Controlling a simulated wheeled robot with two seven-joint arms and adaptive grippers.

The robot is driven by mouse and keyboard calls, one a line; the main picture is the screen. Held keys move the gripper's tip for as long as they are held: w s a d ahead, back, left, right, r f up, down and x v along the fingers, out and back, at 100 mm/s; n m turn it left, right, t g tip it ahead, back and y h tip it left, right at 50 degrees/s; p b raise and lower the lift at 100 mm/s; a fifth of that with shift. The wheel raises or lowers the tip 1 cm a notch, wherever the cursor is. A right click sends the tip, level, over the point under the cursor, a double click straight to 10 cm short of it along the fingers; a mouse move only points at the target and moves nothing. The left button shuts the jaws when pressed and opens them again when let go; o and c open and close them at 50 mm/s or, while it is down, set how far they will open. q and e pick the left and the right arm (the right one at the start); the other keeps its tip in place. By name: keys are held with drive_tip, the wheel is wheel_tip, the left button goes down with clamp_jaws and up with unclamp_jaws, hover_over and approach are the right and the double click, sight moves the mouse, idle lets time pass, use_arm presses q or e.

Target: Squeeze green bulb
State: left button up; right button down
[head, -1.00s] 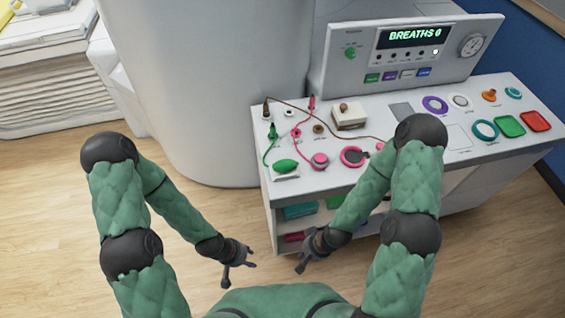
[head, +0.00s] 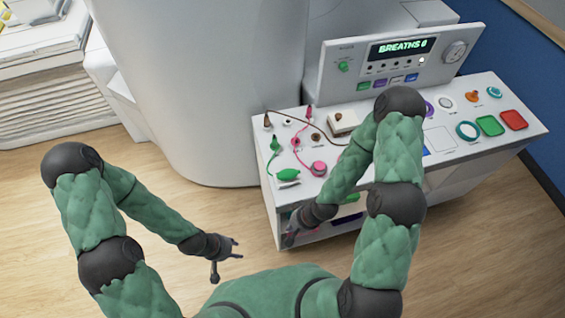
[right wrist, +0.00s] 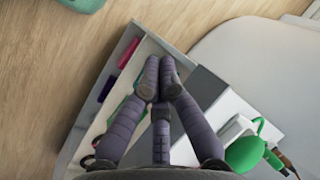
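The green bulb (head: 288,175) lies on a small white pad at the front left corner of the white console top (head: 455,158). It also shows at the lower right of the right wrist view (right wrist: 245,153). My right gripper (head: 291,232) is in front of the console's front edge, below and apart from the bulb. In the right wrist view its fingers (right wrist: 160,88) look empty, with the two upper tips close together and the third a little apart. My left gripper (head: 228,258) is open and empty above the floor, left of the console.
A display panel (head: 385,65) reading BREATHS 0 stands at the console's back. A large white machine (head: 200,80) stands left of the console. The wooden floor in front is clear.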

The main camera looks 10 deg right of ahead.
drive_tip(key=w+d+r+t, duration=0.2)
drive_tip(key=w+r+t, duration=0.2)
drive_tip(key=w+r, duration=0.7)
use_arm(q)
drive_tip(key=shift+d+r+p, duration=0.1)
drive_tip(key=shift+r+p, duration=0.2)
drive_tip(key=shift+r, duration=0.65)
use_arm(e)
wheel_tip(320, 180, up, 8)
drive_tip(key=n+t+y, duration=0.1)
drive_tip(key=n+t, duration=0.1)
hover_over(290, 172)
drive_tip(key=shift+f, duration=0.2)
use_arm(q)
drive_tip(key=shift+f, duration=0.15)
use_arm(e)
drive_tip(key=shift+f, duration=0.1)
wheel_tip(290, 172, down, 7)
drive_tip(key=b, duration=0.8)
drive_tip(key=shift+f+b, duration=0.55)
drive_tip(key=shift+f, duration=0.25)
use_arm(q)
wheel_tip(290, 172, down, 9)
use_arm(e)
drive_tip(key=shift+f, duration=0.15)
